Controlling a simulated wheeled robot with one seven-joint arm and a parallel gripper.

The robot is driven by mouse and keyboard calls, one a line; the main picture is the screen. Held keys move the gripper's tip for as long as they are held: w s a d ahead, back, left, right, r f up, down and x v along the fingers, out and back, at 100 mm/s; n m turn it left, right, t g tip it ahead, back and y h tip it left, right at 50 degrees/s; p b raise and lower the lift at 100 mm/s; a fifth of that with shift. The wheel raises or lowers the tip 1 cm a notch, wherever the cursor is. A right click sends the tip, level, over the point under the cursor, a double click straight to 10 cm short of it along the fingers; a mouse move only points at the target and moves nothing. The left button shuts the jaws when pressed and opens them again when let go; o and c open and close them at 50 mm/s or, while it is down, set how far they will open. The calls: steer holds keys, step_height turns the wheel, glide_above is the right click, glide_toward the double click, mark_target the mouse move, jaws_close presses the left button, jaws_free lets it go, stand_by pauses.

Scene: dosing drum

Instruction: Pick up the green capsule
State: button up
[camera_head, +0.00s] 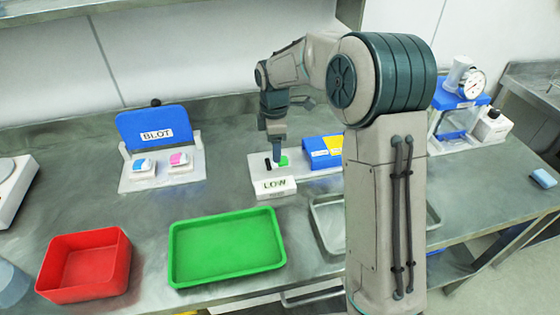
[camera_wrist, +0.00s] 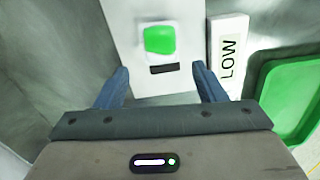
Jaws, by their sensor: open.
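The green capsule (camera_wrist: 159,40) sits on a white pad of a pale holder, beside a black slot, in the wrist view. In the head view the green capsule (camera_head: 284,161) shows on the holder behind the LOW label, partly hidden by my gripper (camera_head: 277,154). My gripper also shows in the wrist view (camera_wrist: 160,82), with its two blue fingers apart and nothing between them but the holder's surface below. The capsule lies just beyond the fingertips in that view. The height gap between fingers and capsule is hard to tell.
The LOW block (camera_head: 275,187) stands at the holder's front. A blue box (camera_head: 322,152) is right of it. A green tray (camera_head: 228,246), a red bin (camera_head: 87,265) and a metal tray (camera_head: 330,224) lie nearer. The blue BLOT stand (camera_head: 155,128) is left.

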step_height(320, 180, down, 5)
steer(key=shift+d+r, duration=0.15)
steer(key=shift+r, duration=0.05)
steer(key=shift+c, duration=0.3)
steer(key=c, duration=1)
steer(key=shift+r, duration=0.1)
